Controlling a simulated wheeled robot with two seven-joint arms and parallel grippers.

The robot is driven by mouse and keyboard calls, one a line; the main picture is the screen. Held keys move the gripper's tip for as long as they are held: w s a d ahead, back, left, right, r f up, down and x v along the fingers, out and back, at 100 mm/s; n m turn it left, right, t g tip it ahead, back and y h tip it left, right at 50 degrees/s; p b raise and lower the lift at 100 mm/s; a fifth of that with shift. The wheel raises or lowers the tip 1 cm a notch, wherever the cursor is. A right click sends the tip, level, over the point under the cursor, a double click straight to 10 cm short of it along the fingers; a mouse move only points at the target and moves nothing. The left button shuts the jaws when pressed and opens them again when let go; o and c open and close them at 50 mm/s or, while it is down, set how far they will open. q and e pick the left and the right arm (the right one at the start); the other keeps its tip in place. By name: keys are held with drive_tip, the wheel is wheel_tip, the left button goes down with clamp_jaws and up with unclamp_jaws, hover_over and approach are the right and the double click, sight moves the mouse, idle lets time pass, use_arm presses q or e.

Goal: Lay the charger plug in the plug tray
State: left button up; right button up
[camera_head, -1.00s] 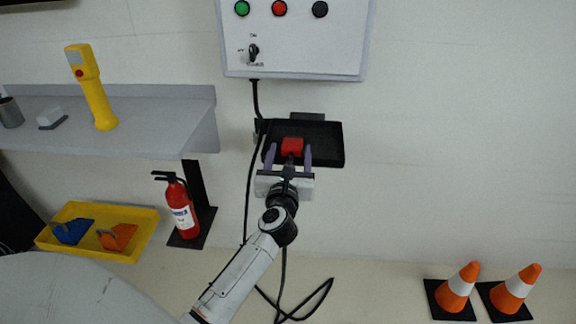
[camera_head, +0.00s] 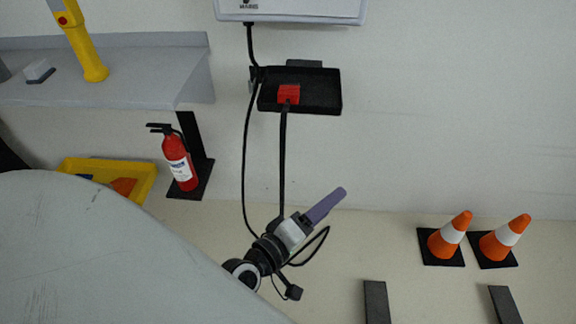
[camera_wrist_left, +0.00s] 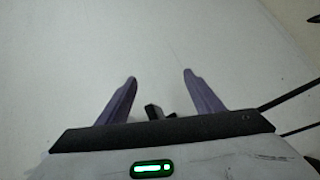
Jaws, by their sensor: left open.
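The red charger plug (camera_head: 289,94) lies in the black plug tray (camera_head: 318,107) on the wall, toward the tray's left front part. A black cord hangs down from the plug over the tray's front edge. My left gripper (camera_head: 342,192) is below the tray and to its right, apart from the plug, with purple fingers seen nearly edge-on in the head view. In the left wrist view the left gripper (camera_wrist_left: 160,77) has its fingers spread, with nothing held between them. My right gripper is not in view.
A grey shelf (camera_head: 150,80) with a yellow handheld device (camera_head: 84,45) is at upper left. A fire extinguisher (camera_head: 180,162) and yellow bin (camera_head: 140,175) are below it. Orange cones (camera_head: 450,233) stand at right. A cable (camera_head: 246,160) hangs near my left arm.

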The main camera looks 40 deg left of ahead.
use_arm(q)
drive_tip(key=s+d+f+m+g, duration=0.2)
drive_tip(key=s+f+m+g, duration=0.5)
drive_tip(key=s+f+m, duration=0.8)
drive_tip(key=shift+s+f+g, duration=0.4)
drive_tip(key=shift+s+f, duration=0.25)
drive_tip(key=shift+f, duration=0.25)
